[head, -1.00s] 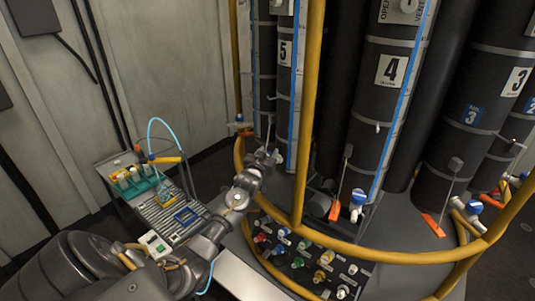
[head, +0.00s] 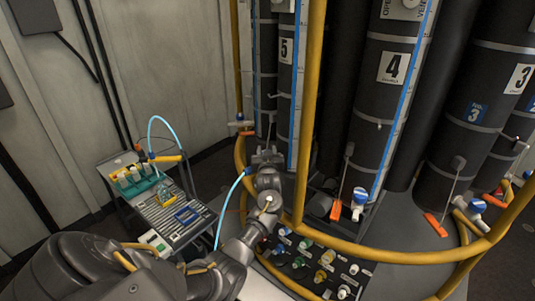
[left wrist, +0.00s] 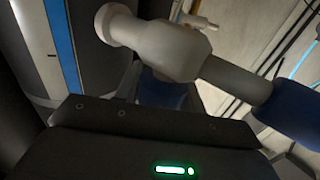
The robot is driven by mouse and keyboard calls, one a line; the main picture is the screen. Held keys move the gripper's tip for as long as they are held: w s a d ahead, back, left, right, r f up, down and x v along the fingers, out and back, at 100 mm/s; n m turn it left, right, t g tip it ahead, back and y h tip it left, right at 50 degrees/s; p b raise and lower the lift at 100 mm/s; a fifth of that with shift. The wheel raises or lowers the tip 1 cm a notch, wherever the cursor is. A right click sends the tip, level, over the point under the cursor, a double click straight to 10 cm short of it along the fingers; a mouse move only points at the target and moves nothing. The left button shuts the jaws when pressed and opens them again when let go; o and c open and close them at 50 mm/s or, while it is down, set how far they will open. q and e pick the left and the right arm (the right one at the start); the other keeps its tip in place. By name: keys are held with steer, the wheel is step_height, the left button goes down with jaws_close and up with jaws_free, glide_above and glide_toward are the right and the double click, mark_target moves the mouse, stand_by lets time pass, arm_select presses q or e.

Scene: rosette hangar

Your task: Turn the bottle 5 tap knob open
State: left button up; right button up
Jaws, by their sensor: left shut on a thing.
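Bottle 5 (head: 285,85) is the tall dark cylinder with a white "5" label, behind the yellow rail in the head view. My left gripper (head: 265,156) is at its foot, and its fingers cover the tap there. In the left wrist view a white tap body (left wrist: 170,48) runs from the dark bottle (left wrist: 20,60) with a blue stripe. A dark blue knob (left wrist: 165,97) under the tap sits at my left gripper (left wrist: 165,92), which is shut on it. How far the knob is turned is hard to tell. My right gripper is out of view.
The yellow rail (head: 310,90) stands just right of my left gripper. A control panel (head: 300,262) with coloured knobs is below it. A cart (head: 165,205) with a tube rack is at left. Bottle 4 (head: 390,110) and its blue-knobbed tap (head: 359,197) are at right.

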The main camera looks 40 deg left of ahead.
arm_select(q)
steer(key=shift+n+g+y+b, duration=0.4)
steer(key=shift+n+g+y, duration=0.4)
steer(key=shift+g+y, duration=0.1)
steer(key=shift+s+a+g, duration=0.1)
steer(key=shift+g, duration=0.2)
steer(key=o, duration=1)
steer(key=b+v, duration=0.2)
steer(key=v, duration=0.9)
steer(key=shift+f, duration=0.15)
steer(key=shift+c, duration=0.2)
